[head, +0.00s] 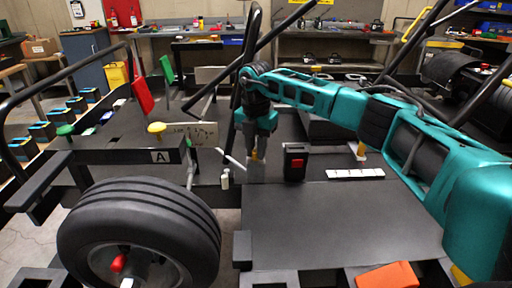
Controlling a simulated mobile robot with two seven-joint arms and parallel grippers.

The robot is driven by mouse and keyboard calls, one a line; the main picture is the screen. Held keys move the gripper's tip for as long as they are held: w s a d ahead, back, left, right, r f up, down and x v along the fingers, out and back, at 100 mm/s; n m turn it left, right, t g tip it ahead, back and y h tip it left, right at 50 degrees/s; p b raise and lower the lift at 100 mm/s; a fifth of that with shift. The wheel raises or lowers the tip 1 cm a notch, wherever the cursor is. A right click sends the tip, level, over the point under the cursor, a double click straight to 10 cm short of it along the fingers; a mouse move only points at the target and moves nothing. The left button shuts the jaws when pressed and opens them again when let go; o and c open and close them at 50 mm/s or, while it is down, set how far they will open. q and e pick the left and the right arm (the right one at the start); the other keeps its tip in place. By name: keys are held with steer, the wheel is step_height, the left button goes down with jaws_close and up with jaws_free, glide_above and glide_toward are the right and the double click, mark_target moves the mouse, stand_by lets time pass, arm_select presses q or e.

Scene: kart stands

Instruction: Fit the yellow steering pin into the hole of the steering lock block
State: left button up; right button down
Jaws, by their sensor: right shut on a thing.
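My right gripper (258,146) reaches in from the right, points down and is shut on the yellow steering pin. A small yellow part of the pin (258,155) shows below the fingers, upright. A grey block (256,173), probably the steering lock block, stands directly below the pin. Its hole is hidden, and I cannot tell whether the pin is above the hole or partly in it. My left gripper is not in view.
A black block with a red face (294,163) stands just right of the gripper. A white strip (355,173) lies farther right. A large wheel (140,235) fills the front left. Black frame bars cross behind the arm. The dark panel (330,225) in front is mostly clear.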

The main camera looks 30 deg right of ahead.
steer(key=shift+f, duration=0.25)
stand_by(0.8)
steer(key=c, duration=0.9)
jaws_free()
steer(key=shift+r, duration=0.15)
step_height(320, 180, up, 13)
steer(key=shift+f, duration=0.2)
